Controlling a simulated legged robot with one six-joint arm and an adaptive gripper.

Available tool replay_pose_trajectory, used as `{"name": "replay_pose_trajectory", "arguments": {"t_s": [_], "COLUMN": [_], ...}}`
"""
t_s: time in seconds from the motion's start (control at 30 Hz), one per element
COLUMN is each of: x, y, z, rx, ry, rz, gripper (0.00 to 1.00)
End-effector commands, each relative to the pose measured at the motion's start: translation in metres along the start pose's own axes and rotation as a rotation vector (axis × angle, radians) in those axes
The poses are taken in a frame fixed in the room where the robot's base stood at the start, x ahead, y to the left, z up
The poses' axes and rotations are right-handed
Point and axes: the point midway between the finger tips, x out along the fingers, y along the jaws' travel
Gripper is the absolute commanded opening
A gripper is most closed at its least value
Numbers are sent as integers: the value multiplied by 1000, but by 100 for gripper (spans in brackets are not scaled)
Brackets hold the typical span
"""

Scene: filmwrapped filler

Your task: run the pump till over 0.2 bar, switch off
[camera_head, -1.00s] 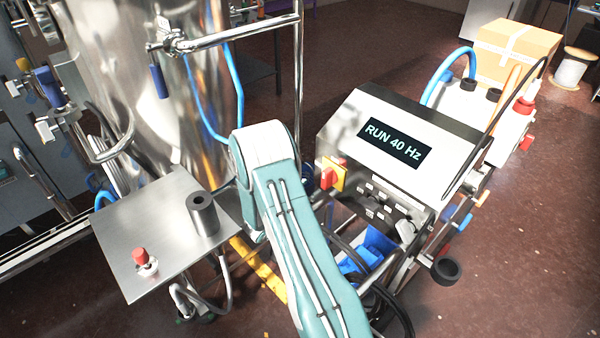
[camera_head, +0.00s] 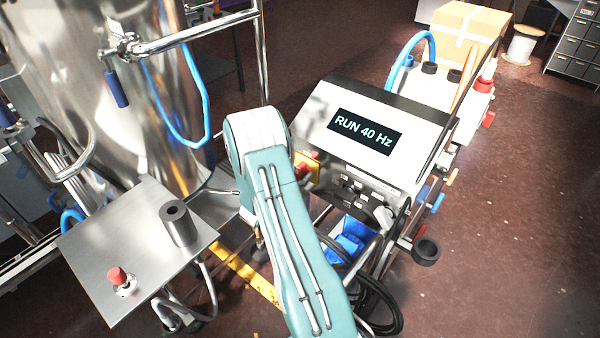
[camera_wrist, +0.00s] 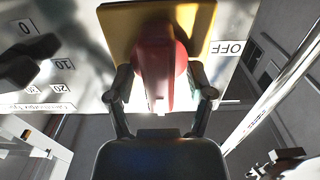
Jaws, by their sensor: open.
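The pump's control box (camera_head: 352,95) stands right of my arm, and its display (camera_head: 365,132) reads "RUN 40 Hz". Its red switch handle on a yellow plate (camera_head: 309,170) is partly hidden by my arm in the head view. In the wrist view the red handle (camera_wrist: 155,68) is close, in front of the yellow plate (camera_wrist: 118,28), with an "OFF" label to its right. My gripper (camera_wrist: 163,92) is open, one finger on each side of the handle; I cannot tell whether they touch it. A black knob (camera_wrist: 28,62) with number labels is at left. No pressure gauge reading is legible.
A steel tank (camera_head: 110,100) with a pipe and blue hose stands at left. A steel plate (camera_head: 140,235) with a red button (camera_head: 117,276) and dark cylinder (camera_head: 178,222) is front left. Black cables (camera_head: 380,305) hang below the box.

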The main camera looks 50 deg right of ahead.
Motion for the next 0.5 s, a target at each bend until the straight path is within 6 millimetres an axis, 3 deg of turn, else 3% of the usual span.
{"name": "replay_pose_trajectory", "arguments": {"t_s": [0.2, 0.27, 0.37, 0.5], "x": [0, 0, 0, 0], "y": [0, 0, 0, -1], "z": [0, 0, 0, 0], "rx": [0, 0, 0, 0], "ry": [0, 0, 0, 0], "rz": [-1, -1, -1, -1], "gripper": [69, 46, 2, 0]}}
